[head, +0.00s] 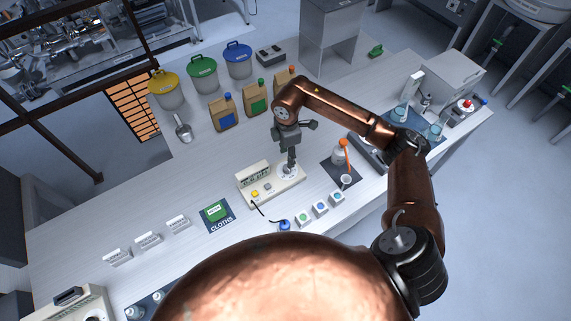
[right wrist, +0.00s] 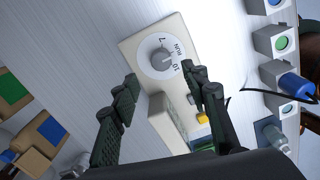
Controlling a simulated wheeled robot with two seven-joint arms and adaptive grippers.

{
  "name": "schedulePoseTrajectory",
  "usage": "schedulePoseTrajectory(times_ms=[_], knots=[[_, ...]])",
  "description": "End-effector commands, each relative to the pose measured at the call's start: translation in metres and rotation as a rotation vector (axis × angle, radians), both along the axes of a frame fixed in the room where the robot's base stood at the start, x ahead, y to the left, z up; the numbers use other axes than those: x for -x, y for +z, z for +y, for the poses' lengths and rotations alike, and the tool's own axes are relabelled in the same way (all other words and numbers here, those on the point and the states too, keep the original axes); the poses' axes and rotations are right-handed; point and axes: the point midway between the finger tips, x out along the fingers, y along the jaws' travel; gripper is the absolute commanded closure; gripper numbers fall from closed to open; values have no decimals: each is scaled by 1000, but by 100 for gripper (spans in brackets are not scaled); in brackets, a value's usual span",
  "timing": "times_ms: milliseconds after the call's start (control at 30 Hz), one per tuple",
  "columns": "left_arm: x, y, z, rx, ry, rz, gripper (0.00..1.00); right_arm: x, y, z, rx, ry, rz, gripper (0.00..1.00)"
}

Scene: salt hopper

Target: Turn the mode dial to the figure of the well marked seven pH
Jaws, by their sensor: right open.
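The mode dial (right wrist: 160,57) is a grey knob on a white disc, set on a cream meter (right wrist: 135,44). The marks 7, RUN and 10 are readable around the disc; I cannot tell for sure which mark the knob points to. In the head view the dial (head: 289,172) is at the right end of the meter (head: 268,198), partly hidden by my right gripper (head: 291,164). In the right wrist view my right gripper (right wrist: 160,77) is open and empty, its fingers apart, with the dial seen just beyond the gap. My left gripper is not in view.
Small blocks with coloured round tops, one green (head: 303,218), stand in front of the meter. A green cloth pack (head: 215,211) is left.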

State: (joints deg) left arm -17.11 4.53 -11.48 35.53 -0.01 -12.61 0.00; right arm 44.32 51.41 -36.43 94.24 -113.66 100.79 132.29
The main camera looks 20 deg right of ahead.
Motion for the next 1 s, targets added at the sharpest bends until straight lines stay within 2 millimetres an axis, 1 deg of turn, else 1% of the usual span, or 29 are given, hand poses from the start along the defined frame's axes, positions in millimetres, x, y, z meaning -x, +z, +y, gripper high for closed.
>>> schedulePoseTrajectory(times_ms=[300, 500, 633, 833, 867, 1000], knots=[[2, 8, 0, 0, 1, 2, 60, 2, -47, 1, -2, 1, 5, 58], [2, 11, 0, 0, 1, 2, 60, 1, -68, 2, -3, 4, 4, 58], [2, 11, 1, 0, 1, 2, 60, 1, -73, 2, -3, 5, 3, 58], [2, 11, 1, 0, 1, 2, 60, 1, -74, 2, -3, 5, 2, 58], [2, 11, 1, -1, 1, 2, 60, 1, -74, 2, -3, 5, 2, 59], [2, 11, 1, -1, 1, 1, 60, 1, -73, 2, -3, 5, 2, 69]])
